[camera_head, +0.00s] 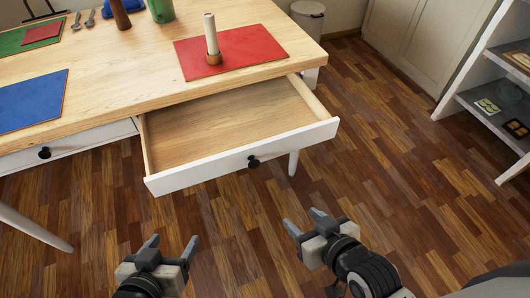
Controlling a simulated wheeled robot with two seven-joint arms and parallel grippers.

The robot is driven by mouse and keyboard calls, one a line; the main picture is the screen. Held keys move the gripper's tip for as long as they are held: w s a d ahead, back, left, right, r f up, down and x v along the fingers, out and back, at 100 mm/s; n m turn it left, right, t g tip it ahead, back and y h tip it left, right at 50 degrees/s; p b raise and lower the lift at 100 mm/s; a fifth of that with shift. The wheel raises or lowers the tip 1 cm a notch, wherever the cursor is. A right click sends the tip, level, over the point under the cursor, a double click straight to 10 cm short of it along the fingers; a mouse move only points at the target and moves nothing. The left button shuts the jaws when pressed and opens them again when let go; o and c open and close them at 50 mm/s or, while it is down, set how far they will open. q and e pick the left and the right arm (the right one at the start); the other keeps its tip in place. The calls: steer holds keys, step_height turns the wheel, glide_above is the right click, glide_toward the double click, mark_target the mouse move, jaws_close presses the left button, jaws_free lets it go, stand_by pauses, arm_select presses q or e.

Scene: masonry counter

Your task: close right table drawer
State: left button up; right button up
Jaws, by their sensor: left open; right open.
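The right table drawer (225,130) is pulled well out from under the wooden table (120,77). It is empty, with a white front panel and a round black knob (253,162). My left gripper (172,243) is open and empty, below and left of the knob in the head view. My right gripper (304,222) is open and empty, below and right of the knob. Neither gripper appears to touch the drawer. The left table drawer (75,145), with its own black knob (44,153), appears shut.
A red mat (260,48) with a candle-like white cylinder (210,35) lies above the drawer. A blue mat (32,102) lies at left. A grey shelf (480,95) and pale cabinet (425,35) stand at right. The floor around my grippers is clear.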

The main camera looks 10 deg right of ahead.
steer(key=shift+w+a+f, duration=0.1)
steer(key=shift+w+f, duration=0.05)
steer(key=shift+f, duration=0.05)
steer(key=c, duration=0.5)
steer(key=shift+w+a+f+m+t+y+b, duration=0.4)
steer(key=shift+w+m+t+y+b, duration=0.1)
steer(key=shift+m+b, duration=0.5)
jaws_close()
steer(key=m+t+h+b, duration=0.1)
steer(key=m+t+b, duration=0.55)
steer(key=m, duration=0.95)
glide_toward(281, 143)
steer(key=shift+g, duration=0.35)
steer(key=x, duration=0.6)
steer(key=shift+w+a+r+b, duration=0.1)
steer(key=shift+w+r+b, duration=0.15)
steer(key=shift+r+b, duration=0.1)
arm_select(q)
steer(key=f, duration=0.2)
steer(key=f+t, duration=0.1)
steer(key=shift+w+d+f, duration=0.1)
steer(key=shift+d+f, duration=0.2)
arm_select(e)
steer(key=shift+w, duration=0.15)
